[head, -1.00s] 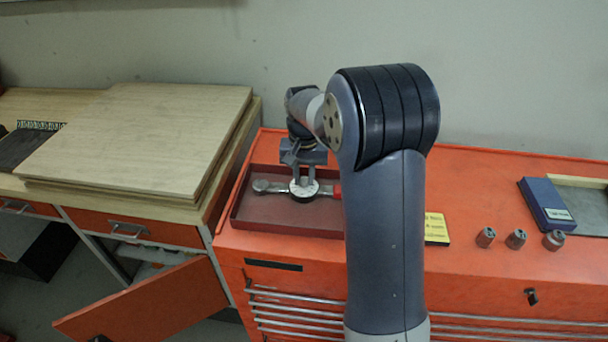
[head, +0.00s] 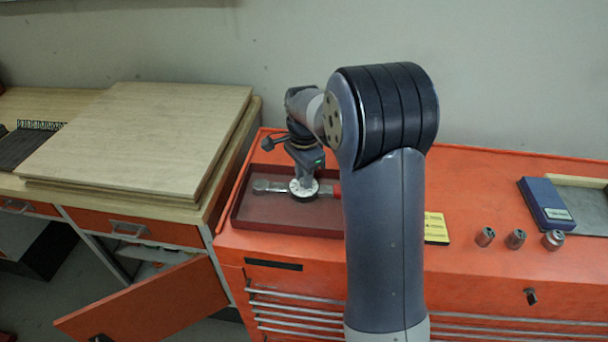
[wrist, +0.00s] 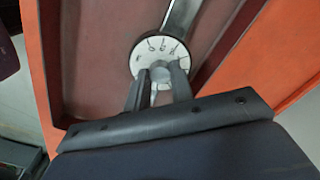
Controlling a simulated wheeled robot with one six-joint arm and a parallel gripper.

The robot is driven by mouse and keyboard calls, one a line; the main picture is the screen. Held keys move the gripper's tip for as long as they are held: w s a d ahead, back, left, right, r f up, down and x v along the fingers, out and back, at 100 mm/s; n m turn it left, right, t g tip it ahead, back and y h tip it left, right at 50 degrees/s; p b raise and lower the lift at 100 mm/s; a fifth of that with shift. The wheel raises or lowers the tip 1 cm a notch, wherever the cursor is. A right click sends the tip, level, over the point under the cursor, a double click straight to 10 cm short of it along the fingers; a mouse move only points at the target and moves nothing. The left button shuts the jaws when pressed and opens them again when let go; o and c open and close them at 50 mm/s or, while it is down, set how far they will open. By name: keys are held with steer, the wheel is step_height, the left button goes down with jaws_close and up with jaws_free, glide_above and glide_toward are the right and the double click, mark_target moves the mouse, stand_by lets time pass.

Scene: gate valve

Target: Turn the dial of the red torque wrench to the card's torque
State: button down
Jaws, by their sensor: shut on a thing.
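The torque wrench (head: 272,186) lies in the dark red tray (head: 270,223) on the orange tool chest. Its grey shaft and head point left, and a bit of its red handle shows at right beside my arm. Its round white dial (head: 304,189) also shows in the wrist view (wrist: 146,52), with dark marks too small to read surely. My gripper (wrist: 160,75) points down over the dial and is shut on its central knob (wrist: 160,90). The yellow card (head: 436,228) lies right of my arm; its text is too small to read.
Several metal sockets (head: 516,239) stand on the chest at right, near a blue box (head: 546,204). Stacked wooden boards (head: 140,140) lie on the bench at left. An orange cabinet door (head: 150,305) hangs open below.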

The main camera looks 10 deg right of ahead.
steer(key=shift+m, duration=1.6)
steer(key=c, duration=1.2)
jaws_free()
steer(key=shift+c, duration=0.2)
steer(key=shift+r, duration=0.1)
step_height(320, 180, up, 11)
steer(key=b, duration=0.1)
steer(key=shift+f, duration=0.2)
step_height(320, 180, down, 11)
steer(key=shift+r+p, duration=0.1)
steer(key=shift+p, duration=0.4)
